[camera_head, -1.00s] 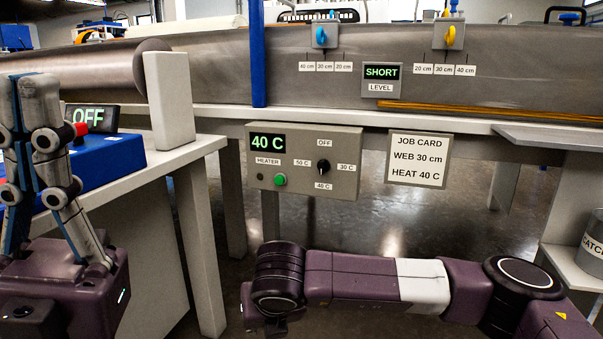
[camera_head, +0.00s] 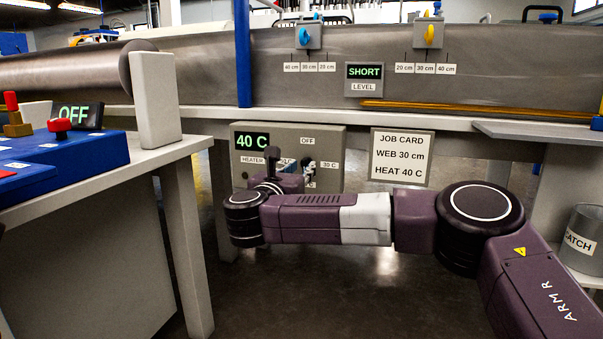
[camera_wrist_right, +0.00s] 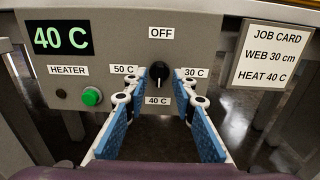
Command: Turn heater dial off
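The heater panel (camera_head: 335,137) is a grey box under the bath's edge, with a "40 C" display (camera_head: 251,141). It also shows in the right wrist view (camera_wrist_right: 200,25), with OFF above the dial, 50 C left, 30 C right and 40 C below. The black heater dial (camera_wrist_right: 159,71) sits between these labels; its pointer is too small to read surely. My right gripper (camera_wrist_right: 155,88) is open, its blue-padded fingers on either side of the dial and apart from it. In the head view my right gripper (camera_head: 294,166) partly covers the panel. My left gripper is out of view.
A green button (camera_wrist_right: 92,96) is left of the dial. The job card (camera_head: 401,156) hangs right of the panel and reads HEAT 40 C. A blue console (camera_head: 60,155) stands on the left table, whose leg (camera_head: 188,250) is near my right arm. A catch bucket (camera_head: 583,240) stands right.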

